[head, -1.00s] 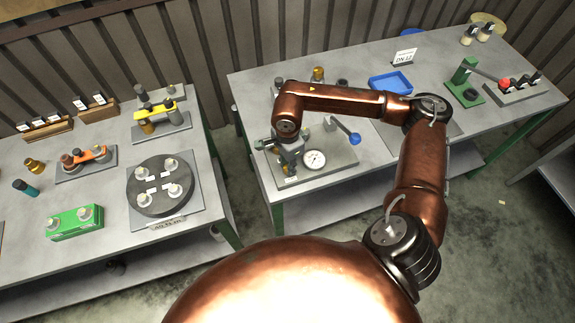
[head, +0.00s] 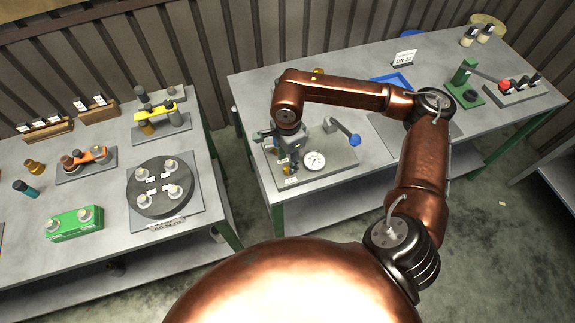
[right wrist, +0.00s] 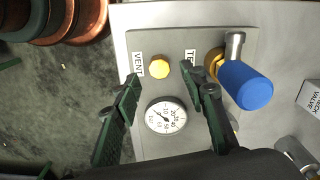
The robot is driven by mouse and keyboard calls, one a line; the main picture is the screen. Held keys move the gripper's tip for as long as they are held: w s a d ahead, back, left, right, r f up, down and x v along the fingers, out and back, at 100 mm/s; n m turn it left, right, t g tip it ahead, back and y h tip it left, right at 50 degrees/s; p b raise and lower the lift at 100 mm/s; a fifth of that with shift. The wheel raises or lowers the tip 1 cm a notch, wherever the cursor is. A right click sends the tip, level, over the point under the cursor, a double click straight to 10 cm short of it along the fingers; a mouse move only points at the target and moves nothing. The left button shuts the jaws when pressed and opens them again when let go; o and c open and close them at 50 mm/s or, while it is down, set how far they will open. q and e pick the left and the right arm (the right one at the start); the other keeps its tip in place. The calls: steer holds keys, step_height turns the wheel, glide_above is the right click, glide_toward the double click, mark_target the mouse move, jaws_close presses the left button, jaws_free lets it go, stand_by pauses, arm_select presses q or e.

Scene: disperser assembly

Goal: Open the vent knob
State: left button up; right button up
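The yellow vent knob (right wrist: 159,68) sits on the grey panel (right wrist: 205,42) beside a VENT label (right wrist: 138,65) in the right wrist view. My right gripper (right wrist: 163,84) is open over the panel. Its two green-black fingers stand to the left and right, with the knob just beyond and between the tips; no contact shows. In the head view my right gripper (head: 287,163) is over the left part of the panel (head: 338,170), and the knob cannot be made out there. My left gripper is not in view.
A pressure gauge (right wrist: 166,116) lies between the fingers. A blue-handled lever (right wrist: 245,85) stands close to the right finger. In the head view a blue tray (head: 391,82) and a green press (head: 465,82) stand farther right on the bench.

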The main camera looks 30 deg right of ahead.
mark_target(287, 169)
step_height(287, 169, up, 8)
steer(key=shift+f, duration=0.1)
stand_by(0.7)
